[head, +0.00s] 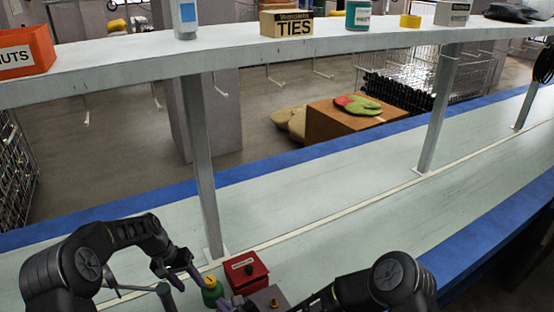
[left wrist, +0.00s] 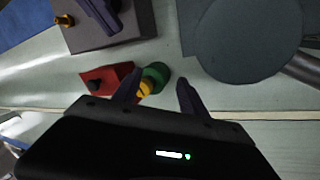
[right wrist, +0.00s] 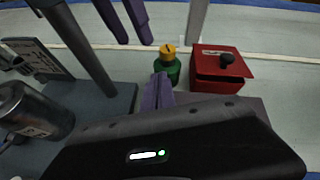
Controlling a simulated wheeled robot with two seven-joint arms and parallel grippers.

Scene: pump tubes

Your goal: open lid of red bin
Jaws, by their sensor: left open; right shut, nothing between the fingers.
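The red bin (head: 252,285) stands on the bench near the shelf post, its lid with a black knob (head: 249,269) lying on top. The bin also shows in the left wrist view (left wrist: 118,72) and the right wrist view (right wrist: 218,86). A green bottle with a yellow cap (right wrist: 168,66) stands beside it. My left gripper (head: 188,279) is open and empty, above and beside the bottle; its fingers (left wrist: 158,95) show in the left wrist view. My right gripper (right wrist: 159,93) is shut and empty, low in front of the bottle, apart from the knob.
A grey box with a brass knob (left wrist: 108,27) sits close to the red bin. A dark stand with a pole (right wrist: 82,45) and a metal cylinder (right wrist: 30,112) are near the bottle. The shelf post (head: 203,160) rises behind. The bench to the right is clear.

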